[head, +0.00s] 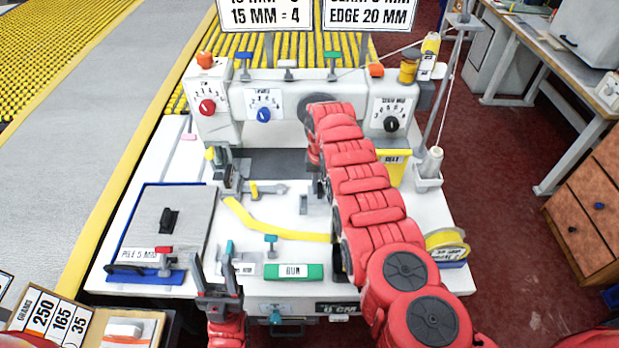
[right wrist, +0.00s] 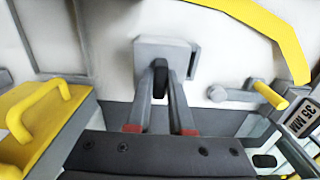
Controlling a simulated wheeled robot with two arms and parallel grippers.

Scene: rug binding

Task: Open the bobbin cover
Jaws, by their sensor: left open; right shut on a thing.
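In the right wrist view, a small grey square plate (right wrist: 192,52) with a dark upright knob (right wrist: 161,72) is on the white machine bed; it looks like the bobbin cover. It lies flat against the bed as far as I can see. My right gripper (right wrist: 160,78) is shut on the knob, one finger on each side. In the head view, my red right arm hides this gripper and the plate. My left gripper (head: 218,286) is open and empty at the front edge of the white table (head: 120,280).
Yellow tape (head: 275,231) runs across the bed, and a yellow-tipped lever (head: 254,190) stands left of my right arm. A yellow belt cover (head: 392,165) is to its right. A green-based block (head: 295,272) and a dark-handled grey plate (head: 190,220) lie nearer the front.

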